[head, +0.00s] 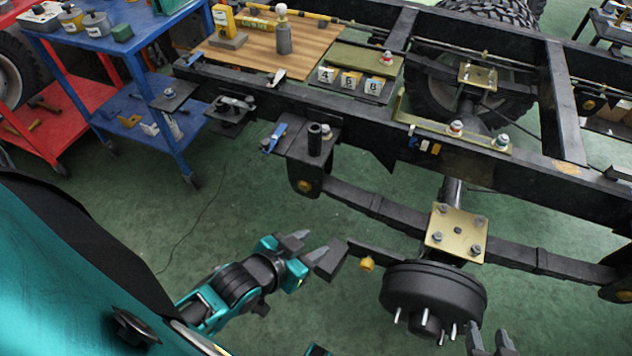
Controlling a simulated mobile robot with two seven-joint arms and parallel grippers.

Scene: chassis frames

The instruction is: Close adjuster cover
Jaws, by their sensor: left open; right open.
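A black bar (385,253) sticks out to the left from behind the brake drum (433,290). A dark, tilted flap-like plate (331,264) stands at its left end, and looks like the adjuster cover, swung out from the bar. A yellow knob (366,263) sits just right of it, under the bar. My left gripper (306,247) is open, with its fingertips close to the left side of the plate; I cannot tell whether they touch. My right gripper (490,344) is open and empty at the bottom edge, right of the drum's studs; its lower part is cut off.
The black chassis frame (470,165) and a leaf spring (390,208) run behind the drum. A gold plate (457,232) with bolts sits above the drum. A blue cart (140,60) stands at upper left.

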